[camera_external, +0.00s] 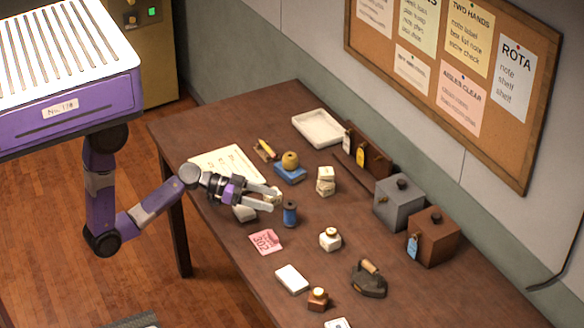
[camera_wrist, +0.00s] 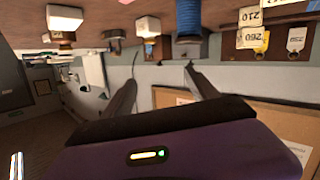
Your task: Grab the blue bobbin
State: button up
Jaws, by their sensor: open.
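The blue bobbin (camera_external: 290,213) stands upright on the brown table, with dark ends and blue thread. My gripper (camera_external: 277,198) is open and level above the table, its fingertips just left of the bobbin in the external view. In the wrist view, which looks upside down, the blue bobbin (camera_wrist: 189,18) is at the top edge, partly cut off. There it lies beyond the right fingertip of my gripper (camera_wrist: 162,64), not between the fingers. I cannot tell whether a finger touches it.
A blue block with a tan spool (camera_external: 290,168) and stacked cream blocks (camera_external: 325,181) stand behind. Bare table lies right of the bobbin.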

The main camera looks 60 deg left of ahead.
notch_tip(320, 180, up, 3)
jog(key=w+m+h, duration=0.2)
jog(key=m+g+b, duration=0.2)
jog(key=g+b, duration=0.1)
jog(key=g, duration=0.1)
send_near(293, 207)
jog(key=shift+y, duration=0.4)
jog(key=x, duration=0.4)
jog(key=shift+s+d, duration=0.1)
jog(key=shift+d+f+m, duration=0.1)
jog(key=shift+f+m, duration=0.1)
jog(key=shift+m, duration=0.1)
jog(key=x, duration=0.2)
jog(key=p+x, duration=0.1)
jog(key=x, duration=0.2)
jog(key=p+x, duration=0.1)
jog(key=x, duration=0.1)
jog(key=shift+w+f, duration=0.1)
jog(key=shift+w, duration=0.4)
jog(key=c, duration=1.4)
